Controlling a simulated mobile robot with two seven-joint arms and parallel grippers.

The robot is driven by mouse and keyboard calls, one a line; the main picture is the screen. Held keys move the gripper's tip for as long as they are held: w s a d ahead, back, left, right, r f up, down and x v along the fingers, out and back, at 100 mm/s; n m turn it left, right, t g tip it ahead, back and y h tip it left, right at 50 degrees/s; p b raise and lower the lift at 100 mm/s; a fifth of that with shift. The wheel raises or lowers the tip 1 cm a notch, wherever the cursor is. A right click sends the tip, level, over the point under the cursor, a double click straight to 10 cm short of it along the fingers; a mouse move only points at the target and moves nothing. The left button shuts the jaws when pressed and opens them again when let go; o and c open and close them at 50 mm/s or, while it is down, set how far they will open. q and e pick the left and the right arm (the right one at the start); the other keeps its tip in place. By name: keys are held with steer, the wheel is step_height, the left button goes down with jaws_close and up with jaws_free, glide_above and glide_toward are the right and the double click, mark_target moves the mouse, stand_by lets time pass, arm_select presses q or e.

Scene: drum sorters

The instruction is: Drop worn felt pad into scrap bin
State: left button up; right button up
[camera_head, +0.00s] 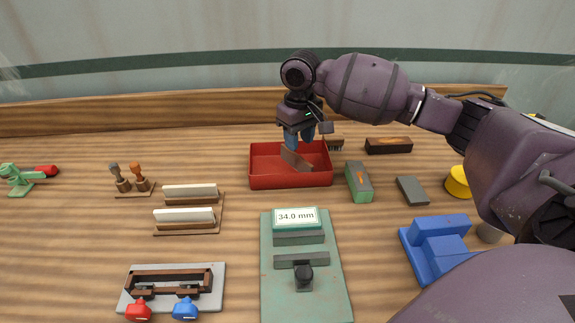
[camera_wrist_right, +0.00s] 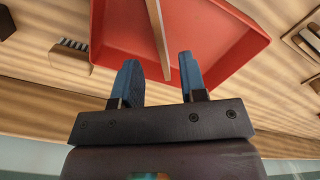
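The red open bin (camera_head: 262,182), which I take as the scrap bin, stands at the back middle of the table; its wall also fills the top of the right wrist view (camera_wrist_right: 99,32). A thin brown strip (camera_head: 297,158), apparently the worn felt pad, is tilted within the bin's outline, below my right gripper (camera_head: 298,138). In the right wrist view the strip (camera_wrist_right: 158,38) shows edge-on beyond the blue fingers (camera_wrist_right: 161,80), with gaps on both sides. The right gripper is open above the bin. Whether the strip touches the bin floor is unclear. My left gripper is not in view.
A brush (camera_head: 334,144) and a dark block (camera_head: 388,146) lie right of the bin, with a green block (camera_head: 358,182) close by. Two white-topped pieces (camera_head: 190,191) sit on a wooden rack at left. A gauge showing 34.0 mm (camera_head: 297,218) stands in front.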

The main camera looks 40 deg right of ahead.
step_height(320, 180, up, 9)
steer(key=p, duration=0.2)
stand_by(0.6)
